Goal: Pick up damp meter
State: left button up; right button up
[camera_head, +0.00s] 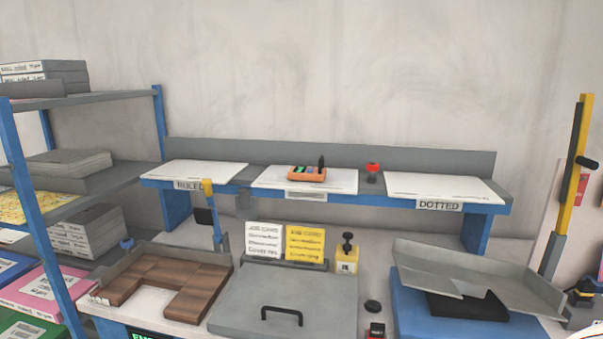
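A small orange device with a green patch and a dark upright knob or probe, which looks like the damp meter (307,174), lies on the middle white board (340,183) of the raised blue shelf. It sits near the board's centre, above a small blank-looking label. Nothing covers it. Neither of my grippers shows in the head view.
A red-topped knob (372,168) stands just right of the middle board. White boards marked RULED (208,170) and DOTTED (440,187) flank it. Below are card stands (305,245), a yellow block (346,262), a grey handled lid (250,305), a wooden-block tray (190,275) and a grey tray (520,275).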

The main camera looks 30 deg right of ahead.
aim_at(296, 173)
jog(key=i+j, duration=0.1)
jog(key=j, duration=0.25)
jog(key=i+j, duration=0.1)
jog(key=j, duration=0.3)
jog(key=j+z, duration=0.2)
jog(key=z, duration=1.15)
jog(key=i+j, duration=0.05)
